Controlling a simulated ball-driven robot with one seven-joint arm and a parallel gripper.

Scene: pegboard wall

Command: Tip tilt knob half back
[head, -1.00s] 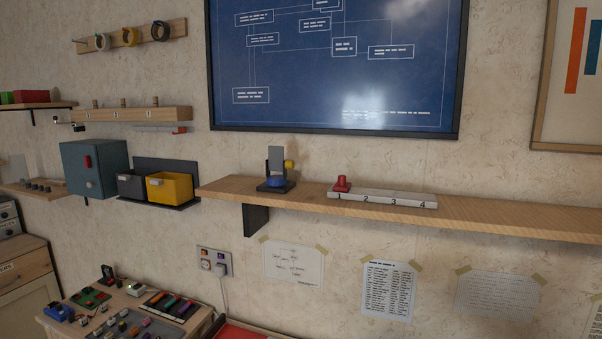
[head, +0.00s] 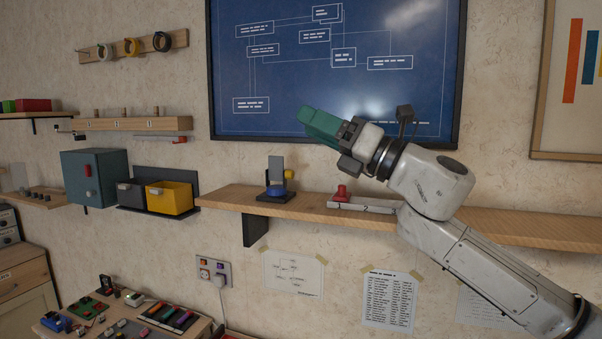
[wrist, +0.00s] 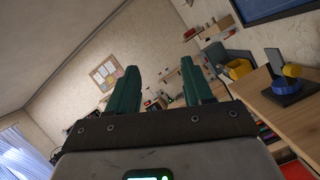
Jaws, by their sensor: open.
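The tilt device stands on the wooden shelf: a dark base (head: 276,197) with a blue round part (head: 276,190), an upright grey plate (head: 275,168) and a yellow knob (head: 289,174) at the plate's right side. In the wrist view the yellow knob (wrist: 292,71) and blue part (wrist: 288,86) show at the right, clear of my fingers. My gripper (head: 308,120) is up and to the right of the device, in front of the blue board. In the wrist view its two green fingers (wrist: 160,88) are apart with nothing between them.
A numbered white rail (head: 360,205) with a red peg (head: 341,192) sits on the shelf (head: 225,196) right of the device, partly behind my arm. A yellow bin (head: 170,199) and a grey bin (head: 131,192) are at the left.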

